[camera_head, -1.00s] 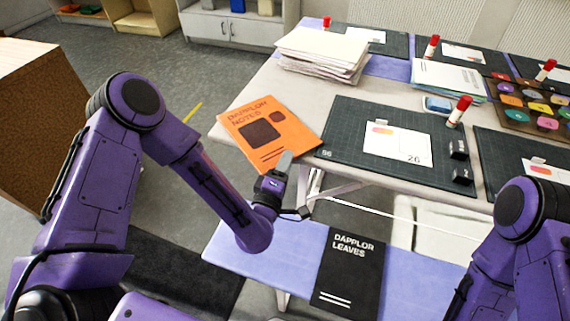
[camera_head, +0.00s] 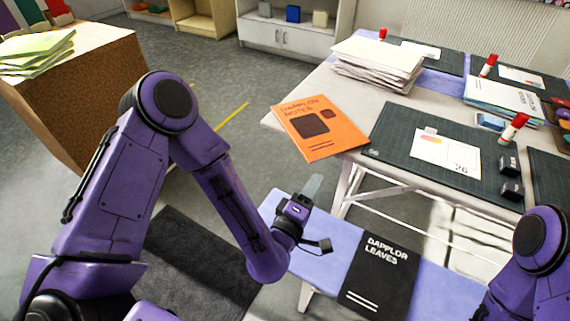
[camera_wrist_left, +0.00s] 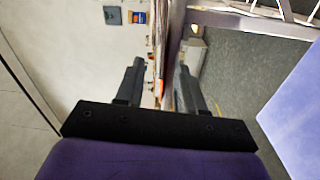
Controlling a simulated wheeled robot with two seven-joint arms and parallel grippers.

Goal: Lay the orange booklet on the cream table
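The orange booklet (camera_head: 320,128) lies flat at the near left corner of the cream table (camera_head: 308,88). Its near corner sticks out past the table's front edge. My left gripper (camera_head: 315,186) is just in front of that edge, a little below the booklet in the head view and apart from it. In the left wrist view the two fingers of my left gripper (camera_wrist_left: 158,85) stand apart with nothing held. A thin orange strip of the booklet (camera_wrist_left: 161,91) shows beyond, between them. My right gripper is out of view; only part of that arm shows.
A black booklet (camera_head: 380,270) lies on a low lavender bench (camera_head: 440,292) in front of the table. A dark cutting mat (camera_head: 395,130) with a card is right of the orange booklet. A paper stack (camera_head: 375,62) stands behind. A brown box (camera_head: 90,95) is at left.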

